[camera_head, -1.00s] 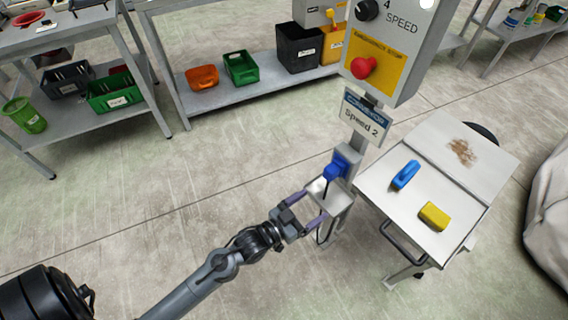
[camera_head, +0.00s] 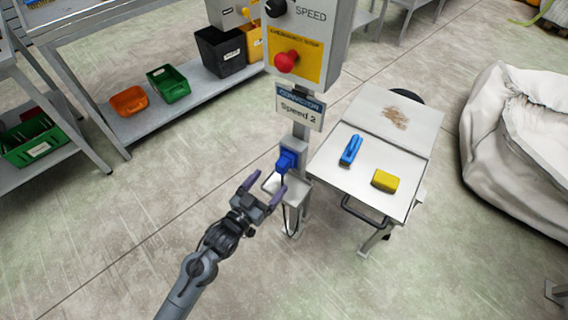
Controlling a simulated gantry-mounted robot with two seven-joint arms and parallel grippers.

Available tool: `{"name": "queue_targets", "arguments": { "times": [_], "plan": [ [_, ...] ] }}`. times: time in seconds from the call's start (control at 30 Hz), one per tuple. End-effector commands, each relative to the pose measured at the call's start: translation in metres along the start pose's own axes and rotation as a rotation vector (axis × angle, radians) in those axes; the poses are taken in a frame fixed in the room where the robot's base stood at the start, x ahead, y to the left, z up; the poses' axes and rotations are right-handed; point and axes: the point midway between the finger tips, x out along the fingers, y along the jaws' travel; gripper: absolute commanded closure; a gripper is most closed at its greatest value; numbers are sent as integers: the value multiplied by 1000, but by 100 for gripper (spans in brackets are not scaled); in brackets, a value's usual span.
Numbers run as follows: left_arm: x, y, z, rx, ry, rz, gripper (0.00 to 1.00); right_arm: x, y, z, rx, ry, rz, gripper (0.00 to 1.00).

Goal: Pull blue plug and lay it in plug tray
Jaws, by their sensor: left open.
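The blue plug (camera_head: 285,162) sits at a grey socket box on the post, under the "Speed 2" sign. Whether it is fully seated I cannot tell. A small pale tray (camera_head: 297,190) is fixed to the post just below it, partly hidden by my gripper; it looks like the plug tray. My left gripper (camera_head: 265,186) is open and empty, just in front of and below the plug, its fingers pointing towards it. I see no clear contact. My right gripper is not in view.
A control box with a red stop button (camera_head: 286,62) is above the sign. A steel cart (camera_head: 340,172) on the right holds a blue tool (camera_head: 350,150) and a yellow block (camera_head: 385,180). A shelf with bins stands behind. A large pale sack (camera_head: 490,140) is far right.

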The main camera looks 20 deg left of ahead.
Motion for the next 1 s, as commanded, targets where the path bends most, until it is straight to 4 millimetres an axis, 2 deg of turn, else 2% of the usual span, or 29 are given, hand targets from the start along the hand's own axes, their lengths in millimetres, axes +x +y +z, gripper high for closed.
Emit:
{"name": "queue_targets", "arguments": {
  "times": [0.37,0.4,0.7,1.0],
  "plan": [
    [44,0,3,0,3,0,15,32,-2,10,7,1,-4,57],
    [49,0,-1,0,2,0,15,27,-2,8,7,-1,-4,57],
    [75,0,0,0,1,0,15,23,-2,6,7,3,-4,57],
    [82,0,0,0,0,0,15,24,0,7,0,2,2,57]
  ]
}}
